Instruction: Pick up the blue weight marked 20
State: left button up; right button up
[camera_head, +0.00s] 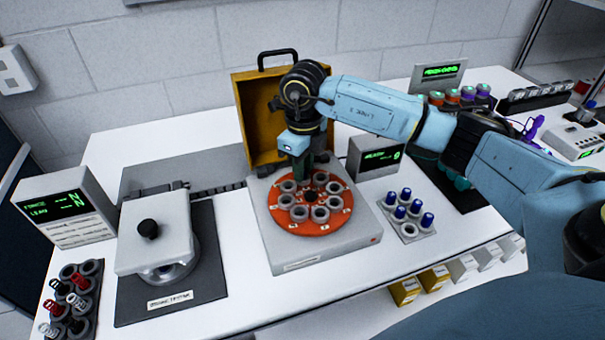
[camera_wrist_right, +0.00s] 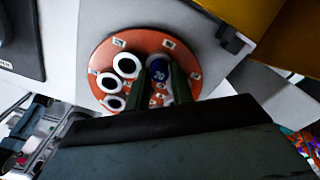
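The blue weight marked 20 (camera_wrist_right: 158,72) shows in the right wrist view. My right gripper (camera_wrist_right: 161,78) points down with one dark green finger on each side of this weight. I cannot tell whether the fingers press on it or leave a small gap. In the head view my right gripper (camera_head: 303,168) is over the far side of the disc (camera_head: 310,228), and it hides the weight there. My left gripper is not in view.
Several white cups (camera_head: 298,213) ring the disc, close to the gripper. An open yellow case (camera_head: 254,110) stands right behind. A display box (camera_head: 375,157) and a tray of blue-capped pieces (camera_head: 410,228) are on the right. A grey press (camera_head: 160,235) is on the left.

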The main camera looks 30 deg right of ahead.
grip_shut()
jog(key=shift+r, duration=0.1)
